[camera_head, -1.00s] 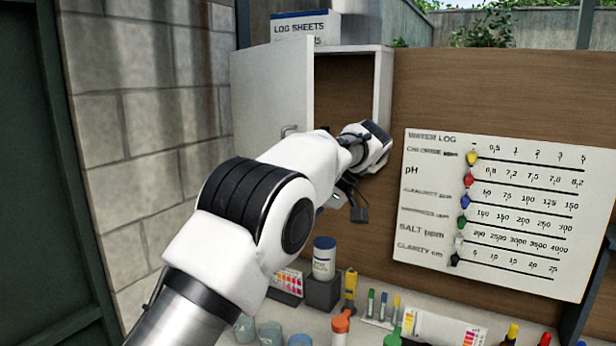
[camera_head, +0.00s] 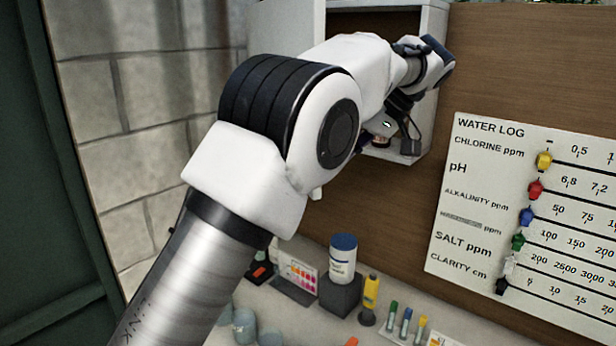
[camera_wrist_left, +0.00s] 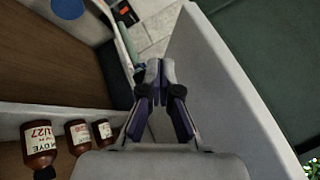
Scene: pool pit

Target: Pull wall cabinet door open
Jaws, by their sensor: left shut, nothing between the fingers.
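The wall cabinet (camera_head: 436,22) is at the top middle of the head view, largely covered by my left arm. Its white door (camera_head: 278,30) stands open on the left side; the handle is hidden behind my arm. In the left wrist view, my left gripper (camera_wrist_left: 158,66) is shut and empty. It is between the cabinet's inside on the left and the white inner face of the door (camera_wrist_left: 235,95) on the right. I cannot tell whether the fingers touch the door. The gripper fingers are hidden in the head view. My right gripper is not in view.
Brown bottles (camera_wrist_left: 68,136) stand at the cabinet opening in the left wrist view. A water log board (camera_head: 490,215) hangs on the right. A counter below holds a blue-lidded jar (camera_head: 343,262), markers (camera_head: 398,322) and cups. A block wall (camera_head: 140,120) is at the left.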

